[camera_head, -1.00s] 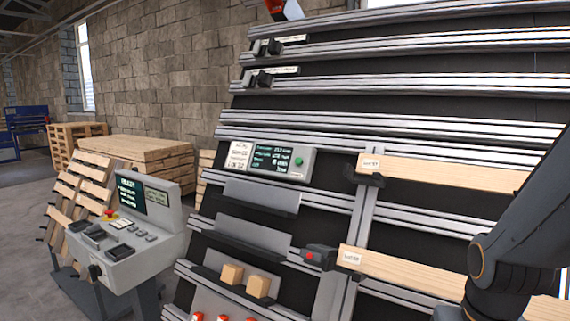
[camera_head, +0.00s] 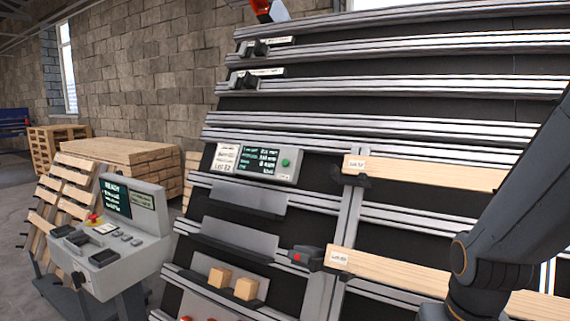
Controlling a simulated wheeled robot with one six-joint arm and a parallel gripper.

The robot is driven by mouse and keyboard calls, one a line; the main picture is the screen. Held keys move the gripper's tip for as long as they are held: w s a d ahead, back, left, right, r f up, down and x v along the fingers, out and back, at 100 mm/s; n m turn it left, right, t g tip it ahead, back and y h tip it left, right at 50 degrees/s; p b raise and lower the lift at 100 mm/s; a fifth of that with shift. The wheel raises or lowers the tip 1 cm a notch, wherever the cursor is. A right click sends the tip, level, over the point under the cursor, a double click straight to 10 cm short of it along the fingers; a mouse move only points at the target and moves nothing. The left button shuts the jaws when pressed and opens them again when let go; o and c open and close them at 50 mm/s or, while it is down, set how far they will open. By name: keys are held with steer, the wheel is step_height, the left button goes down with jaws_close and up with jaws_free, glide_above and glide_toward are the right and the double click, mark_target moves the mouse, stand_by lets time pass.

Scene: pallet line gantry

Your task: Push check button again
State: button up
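A grey display box (camera_head: 257,163) is fixed to a rail of the tilted rack. It has a dark screen with several lines of pale text, too small to read surely, and a white label. A round green button (camera_head: 285,162) sits at its right end, with nothing touching it. My dark arm comes in along the right edge, well to the right of the box. My gripper is out of view.
Two light boards (camera_head: 428,173) (camera_head: 385,270) lie along the rack; a dark block with a red face (camera_head: 303,256) touches the lower one's end. Two wooden cubes (camera_head: 219,278) (camera_head: 246,288) rest on a shelf. A control console (camera_head: 112,238) stands left, before stacked pallets (camera_head: 110,160).

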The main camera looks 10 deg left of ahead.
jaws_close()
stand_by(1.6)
